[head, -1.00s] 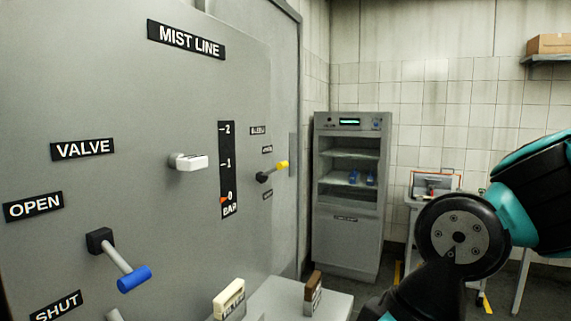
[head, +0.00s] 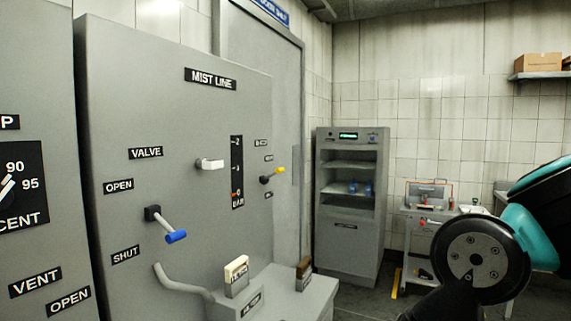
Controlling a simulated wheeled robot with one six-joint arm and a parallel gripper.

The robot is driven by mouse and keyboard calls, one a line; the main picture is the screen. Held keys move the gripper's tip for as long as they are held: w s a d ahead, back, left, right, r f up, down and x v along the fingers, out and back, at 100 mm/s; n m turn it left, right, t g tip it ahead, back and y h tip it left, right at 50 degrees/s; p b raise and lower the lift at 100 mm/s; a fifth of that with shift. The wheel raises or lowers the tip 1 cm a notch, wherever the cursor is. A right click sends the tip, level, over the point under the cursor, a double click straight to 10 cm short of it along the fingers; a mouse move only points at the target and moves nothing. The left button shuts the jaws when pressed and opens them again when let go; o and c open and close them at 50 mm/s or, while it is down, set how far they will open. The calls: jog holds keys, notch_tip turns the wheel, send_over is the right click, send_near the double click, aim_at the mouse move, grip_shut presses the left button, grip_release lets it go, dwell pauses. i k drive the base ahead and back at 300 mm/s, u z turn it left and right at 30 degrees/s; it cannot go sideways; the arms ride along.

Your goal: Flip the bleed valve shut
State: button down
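The bleed valve is a small lever with a black hub and a yellow tip (head: 280,170), at the right side of the grey MIST LINE panel (head: 110,90). It points right and slightly up. A small label above it (head: 262,143) seems to read BLEED; two smaller labels above and below the lever are too small to read. My arm shows at the right edge, well apart from the panel. My gripper is out of view.
A blue-tipped lever (head: 175,236) sits between OPEN and SHUT labels. A white knob (head: 210,164) and a bar gauge (head: 237,172) are left of the bleed lever. A grey ledge (head: 285,300) with two upright tags juts out below. A cabinet (head: 350,245) stands behind.

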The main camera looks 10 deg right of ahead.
aim_at(274, 174)
jog(key=z, duration=0.35)
jog(key=i, duration=1.4)
jog(key=u, duration=0.6)
